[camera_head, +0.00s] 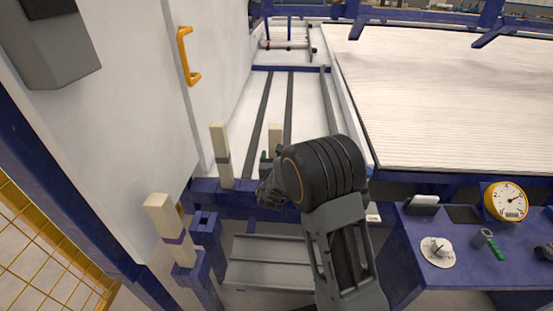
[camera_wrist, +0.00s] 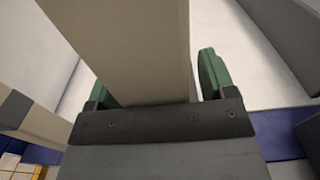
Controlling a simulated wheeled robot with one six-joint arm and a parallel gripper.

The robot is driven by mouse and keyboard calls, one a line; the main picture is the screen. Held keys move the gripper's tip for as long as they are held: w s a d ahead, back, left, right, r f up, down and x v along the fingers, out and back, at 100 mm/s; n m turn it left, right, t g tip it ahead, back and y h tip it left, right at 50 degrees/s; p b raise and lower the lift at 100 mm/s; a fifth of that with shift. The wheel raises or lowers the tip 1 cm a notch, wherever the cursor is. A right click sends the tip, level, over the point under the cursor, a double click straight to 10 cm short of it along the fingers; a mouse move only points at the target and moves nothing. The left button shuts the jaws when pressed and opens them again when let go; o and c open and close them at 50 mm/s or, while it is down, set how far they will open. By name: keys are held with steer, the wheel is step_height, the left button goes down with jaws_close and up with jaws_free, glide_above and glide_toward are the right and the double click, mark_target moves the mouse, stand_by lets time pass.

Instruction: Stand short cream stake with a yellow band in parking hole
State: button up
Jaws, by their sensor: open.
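A cream stake (camera_head: 275,137) stands upright at my gripper (camera_head: 267,178) in the head view, its lower part hidden behind the gripper. In the wrist view this stake (camera_wrist: 135,45) fills the space between the two green finger pads of the open gripper (camera_wrist: 158,80). No yellow band shows on its visible part, so I cannot confirm which stake it is. A blue socket (camera_head: 204,219) with a dark open top stands left of my gripper and looks empty. I cannot tell if it is the parking hole.
A cream stake with a grey band (camera_head: 221,155) stands close left of my gripper. A stake with a purple band (camera_head: 170,230) stands in a blue holder nearer the front left. A white door panel with a yellow handle (camera_head: 188,56) is at left. A blue bench (camera_head: 465,272) is at right.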

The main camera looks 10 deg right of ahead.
mark_target(276, 135)
steer(key=c, duration=1.2)
steer(key=shift+r+p, duration=2.95)
steer(key=shift+r, duration=1.5)
